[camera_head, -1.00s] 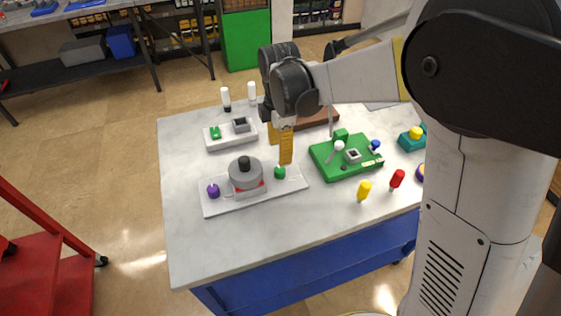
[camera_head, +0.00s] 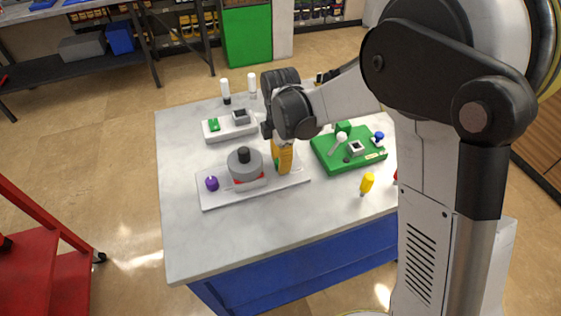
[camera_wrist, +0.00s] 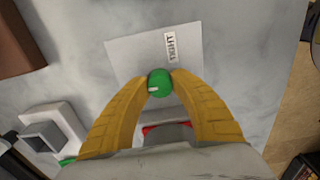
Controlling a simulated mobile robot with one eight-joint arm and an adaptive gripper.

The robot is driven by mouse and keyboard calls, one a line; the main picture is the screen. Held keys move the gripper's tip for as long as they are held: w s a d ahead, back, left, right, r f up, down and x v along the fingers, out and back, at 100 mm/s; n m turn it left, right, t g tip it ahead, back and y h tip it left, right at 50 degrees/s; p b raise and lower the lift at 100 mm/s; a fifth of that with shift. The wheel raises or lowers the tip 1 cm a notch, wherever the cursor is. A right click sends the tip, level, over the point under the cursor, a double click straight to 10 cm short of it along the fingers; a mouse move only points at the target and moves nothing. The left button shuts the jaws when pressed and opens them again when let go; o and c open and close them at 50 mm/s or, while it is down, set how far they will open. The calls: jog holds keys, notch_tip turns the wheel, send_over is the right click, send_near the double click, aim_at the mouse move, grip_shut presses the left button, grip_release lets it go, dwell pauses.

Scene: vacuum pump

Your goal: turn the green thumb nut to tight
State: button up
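The green thumb nut (camera_wrist: 160,83) shows in the wrist view between my two yellow fingertips, with a pale mark on its top pointing left. My gripper (camera_wrist: 161,76) has its fingertips close against both sides of the nut and appears shut on it. In the head view my gripper (camera_head: 284,171) is down at the right part of the pump's light base plate (camera_head: 222,199) and hides the nut. The grey pump body (camera_head: 246,171) with a black top stands left of my fingers. A small white label (camera_wrist: 171,45) with dark lettering lies beyond the nut.
A purple knob (camera_head: 212,183) sits at the plate's left end. A light block with a green part (camera_head: 214,126) stands behind, near two white-topped bottles. A green board (camera_head: 343,166) and a yellow-handled item (camera_head: 367,182) are to the right. The table's front is clear.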

jog(key=shift+m, duration=0.3)
grip_shut()
jog(key=m, duration=0.4)
jog(key=shift+m, duration=0.3)
jog(key=m, duration=0.5)
jog(key=shift+m, duration=0.3)
jog(key=o, duration=1.1)
grip_release()
jog(key=shift+o, duration=0.2)
notch_tip(320, 180, up, 12)
